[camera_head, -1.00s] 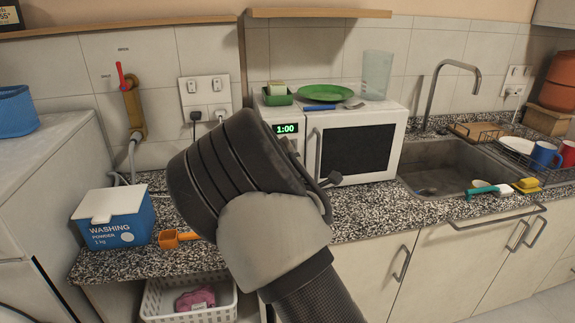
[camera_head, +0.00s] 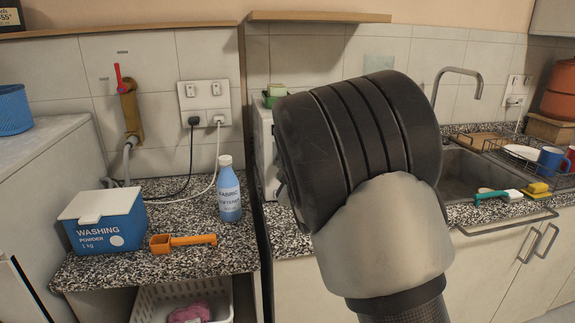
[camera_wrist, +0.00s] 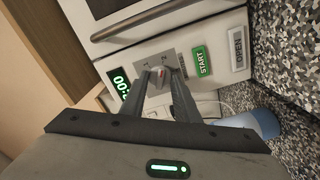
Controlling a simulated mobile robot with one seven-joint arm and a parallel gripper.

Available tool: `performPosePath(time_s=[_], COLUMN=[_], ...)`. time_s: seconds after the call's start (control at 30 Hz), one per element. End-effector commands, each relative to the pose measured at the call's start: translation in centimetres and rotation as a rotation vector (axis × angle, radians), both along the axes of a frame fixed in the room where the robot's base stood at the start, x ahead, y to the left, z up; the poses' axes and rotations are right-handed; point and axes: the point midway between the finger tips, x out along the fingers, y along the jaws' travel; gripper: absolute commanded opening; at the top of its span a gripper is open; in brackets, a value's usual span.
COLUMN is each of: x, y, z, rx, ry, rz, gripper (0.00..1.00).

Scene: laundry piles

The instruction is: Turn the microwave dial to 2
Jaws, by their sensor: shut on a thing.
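The white microwave (camera_head: 262,152) stands on the counter, mostly hidden behind my arm in the head view. Its control panel shows in the wrist view, with the grey dial (camera_wrist: 158,77), a green START button (camera_wrist: 201,61), an OPEN button (camera_wrist: 238,49) and a lit green display (camera_wrist: 121,83) that is partly cut off, reading about 00:2. My gripper (camera_wrist: 160,76) is shut on the dial, one finger on each side. The gripper is hidden in the head view.
A blue fabric softener bottle (camera_head: 229,190), an orange scoop (camera_head: 182,242) and a washing powder box (camera_head: 105,221) stand left of the microwave. The bottle's blue shape (camera_wrist: 259,122) is close below my gripper in the wrist view. The sink (camera_head: 474,176) is at right.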

Motion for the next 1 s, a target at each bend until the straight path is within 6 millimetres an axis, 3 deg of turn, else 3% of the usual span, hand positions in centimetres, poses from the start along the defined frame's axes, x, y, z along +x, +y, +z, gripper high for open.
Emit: performPosePath(time_s=[0.57,0.6,0.7,1.0], x=[0.03,0.03,0.03,-0.11], y=[-0.07,-0.07,-0.07,-0.06], z=[0.04,0.04,0.03,0.01], rx=[0.033,0.032,0.032,0.032], ry=[0.009,0.009,0.010,0.010], rz=[-0.001,-0.001,-0.001,-0.001], gripper=[0.06,0.32,0.47,0.47])
